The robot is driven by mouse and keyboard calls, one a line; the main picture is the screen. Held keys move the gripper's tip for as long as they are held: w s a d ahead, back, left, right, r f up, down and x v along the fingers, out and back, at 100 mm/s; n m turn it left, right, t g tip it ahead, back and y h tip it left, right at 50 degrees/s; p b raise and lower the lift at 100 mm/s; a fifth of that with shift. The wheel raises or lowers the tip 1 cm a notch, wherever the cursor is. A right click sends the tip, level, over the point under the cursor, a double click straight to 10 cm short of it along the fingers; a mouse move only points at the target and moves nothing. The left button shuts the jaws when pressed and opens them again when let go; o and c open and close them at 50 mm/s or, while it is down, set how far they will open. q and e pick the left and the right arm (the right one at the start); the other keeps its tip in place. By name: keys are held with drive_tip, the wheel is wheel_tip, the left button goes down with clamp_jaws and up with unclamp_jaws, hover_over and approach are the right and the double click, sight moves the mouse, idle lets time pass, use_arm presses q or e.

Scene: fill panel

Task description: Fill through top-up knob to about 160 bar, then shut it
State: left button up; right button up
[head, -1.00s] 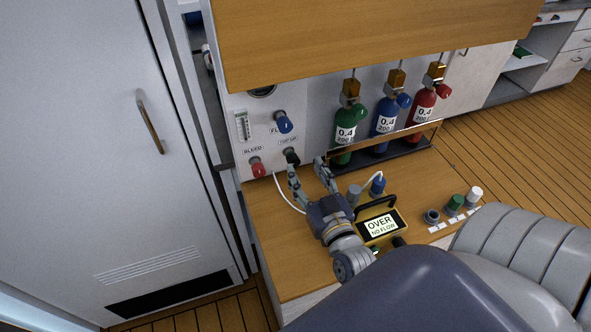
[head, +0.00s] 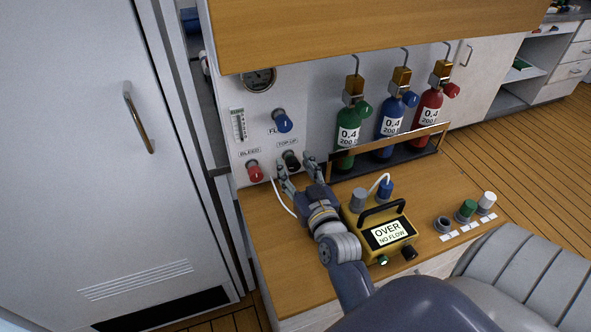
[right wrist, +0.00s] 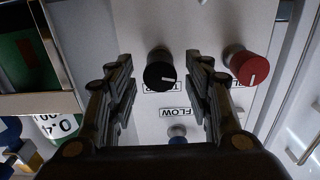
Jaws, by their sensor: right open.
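The black top-up knob (head: 291,159) sits on the white panel (head: 232,98), under its TOP-UP label. My right gripper (head: 296,166) is open and empty, close to the knob. In the right wrist view its fingers (right wrist: 160,85) stand on either side of the knob, apart from it. The round pressure gauge (head: 258,79) is at the panel's top, partly under the wooden overhang; its reading is too small to tell. My left gripper is not in view.
The red bleed knob (head: 254,171) and blue flow knob (head: 282,121) are close by. Green (head: 348,137), blue (head: 391,115) and red (head: 430,107) cylinders stand in a rack to the right. A yellow analyser (head: 378,229) reading OVER, NO FLOW sits beside my right arm.

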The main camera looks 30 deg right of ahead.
drive_tip(key=shift+w, duration=0.1)
drive_tip(key=c, duration=1.1)
drive_tip(key=n+p, duration=0.2)
drive_tip(key=p, duration=0.1)
drive_tip(key=shift+r, duration=0.25)
drive_tip(key=shift+n, duration=0.5)
drive_tip(key=shift+f+n+p, duration=0.25)
drive_tip(key=shift+n+p, duration=0.05)
drive_tip(key=shift+p, duration=0.05)
drive_tip(key=o, duration=1.1)
